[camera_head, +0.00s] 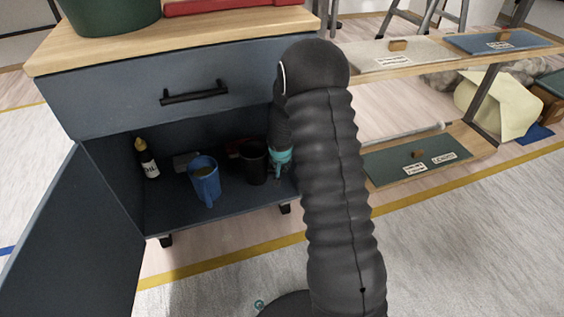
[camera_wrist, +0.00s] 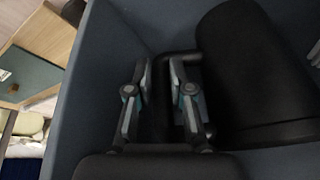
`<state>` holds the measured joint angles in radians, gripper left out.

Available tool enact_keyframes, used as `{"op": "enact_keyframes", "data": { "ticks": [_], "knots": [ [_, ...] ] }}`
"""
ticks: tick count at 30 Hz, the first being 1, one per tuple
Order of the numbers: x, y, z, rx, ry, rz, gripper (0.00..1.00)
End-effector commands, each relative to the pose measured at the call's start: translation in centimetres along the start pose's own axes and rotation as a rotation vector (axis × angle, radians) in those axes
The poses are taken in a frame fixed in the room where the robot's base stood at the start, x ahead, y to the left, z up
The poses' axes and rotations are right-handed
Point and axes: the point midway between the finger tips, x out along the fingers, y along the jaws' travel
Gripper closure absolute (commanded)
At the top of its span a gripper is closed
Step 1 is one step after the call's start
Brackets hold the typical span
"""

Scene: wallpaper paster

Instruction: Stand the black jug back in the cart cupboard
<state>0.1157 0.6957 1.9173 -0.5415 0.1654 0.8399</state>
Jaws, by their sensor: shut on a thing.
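The black jug (camera_head: 254,163) is inside the open lower compartment of the blue cart cupboard (camera_head: 190,212), at the right of the blue jug. It looks upright; I cannot tell whether its base touches the cupboard floor. My gripper (camera_head: 280,164) is at the jug's right side, partly hidden by my arm. In the wrist view the jug (camera_wrist: 250,75) fills the right side, lying sideways in the picture. There my gripper (camera_wrist: 161,95) has a finger on each side of the jug's handle (camera_wrist: 162,70) and is shut on it.
A blue jug (camera_head: 205,182) stands just left of the black jug. The cupboard door (camera_head: 45,245) hangs open at left. A closed drawer (camera_head: 190,95) is above.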

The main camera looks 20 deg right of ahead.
Motion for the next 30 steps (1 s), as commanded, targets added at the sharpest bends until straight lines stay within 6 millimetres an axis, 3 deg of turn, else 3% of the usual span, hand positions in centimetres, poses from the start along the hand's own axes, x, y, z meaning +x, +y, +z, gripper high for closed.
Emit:
{"op": "enact_keyframes", "data": {
  "ticks": [8,17,29,30],
  "knots": [
    [0.1,0.3,-0.7,0.003,0.000,0.000,1.00],
    [3.6,0.5,0.7,0.003,0.001,0.001,1.00],
    [3.8,0.5,0.8,0.003,0.001,0.001,1.00],
    [3.7,0.5,0.7,0.003,0.000,0.001,0.70]
  ]
}}
